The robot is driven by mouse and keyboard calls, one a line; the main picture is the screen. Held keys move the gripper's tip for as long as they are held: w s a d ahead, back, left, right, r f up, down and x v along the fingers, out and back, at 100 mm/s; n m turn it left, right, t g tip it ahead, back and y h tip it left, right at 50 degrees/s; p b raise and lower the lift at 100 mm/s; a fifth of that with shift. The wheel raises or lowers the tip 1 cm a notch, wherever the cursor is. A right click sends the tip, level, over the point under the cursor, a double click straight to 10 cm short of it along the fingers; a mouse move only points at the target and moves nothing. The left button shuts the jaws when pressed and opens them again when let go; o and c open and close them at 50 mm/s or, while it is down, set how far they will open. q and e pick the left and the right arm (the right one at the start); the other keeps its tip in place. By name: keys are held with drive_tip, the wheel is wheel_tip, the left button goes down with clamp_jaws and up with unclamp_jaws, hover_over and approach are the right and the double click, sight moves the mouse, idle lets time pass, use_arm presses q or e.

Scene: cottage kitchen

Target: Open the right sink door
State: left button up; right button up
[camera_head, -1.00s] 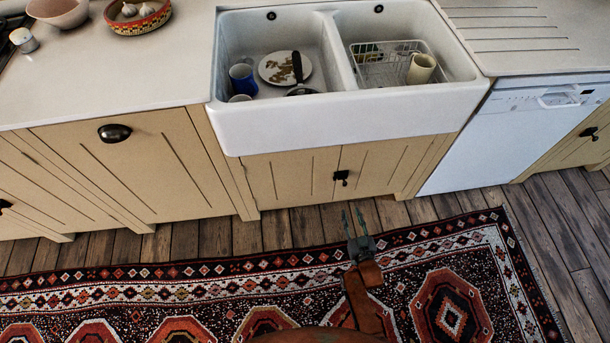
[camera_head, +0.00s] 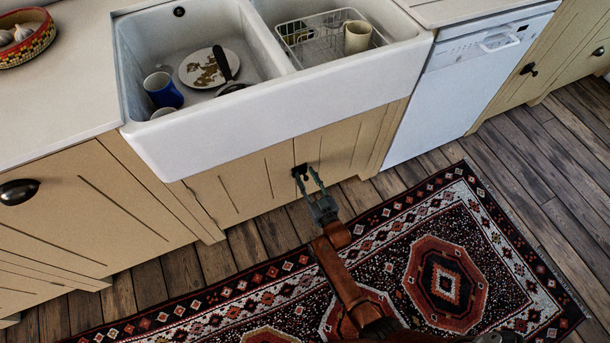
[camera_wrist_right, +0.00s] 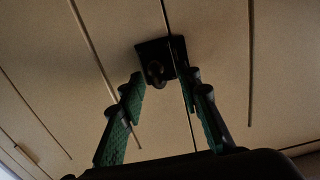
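The right sink door (camera_head: 342,145) is a beige panel under the white sink, shut and level with the left sink door (camera_head: 235,187). A dark metal handle (camera_head: 299,169) sits at the seam between them. It also shows in the right wrist view (camera_wrist_right: 156,70), with a dark plate and a rounded knob. My right gripper (camera_head: 307,177) is open in front of the handle, its greenish fingers pointing at it. In the right wrist view my right gripper (camera_wrist_right: 163,90) has its fingertips on either side of the handle; contact cannot be told. My left gripper is out of view.
The white sink (camera_head: 280,113) juts out above the doors and holds dishes and a wire rack. A white dishwasher (camera_head: 455,85) stands to the right. A patterned rug (camera_head: 375,255) lies on the plank floor, which is clear before the doors.

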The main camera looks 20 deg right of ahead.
drive_tip(key=shift+w, duration=0.1)
drive_tip(key=shift+c, duration=0.4)
clamp_jaws()
idle(0.3)
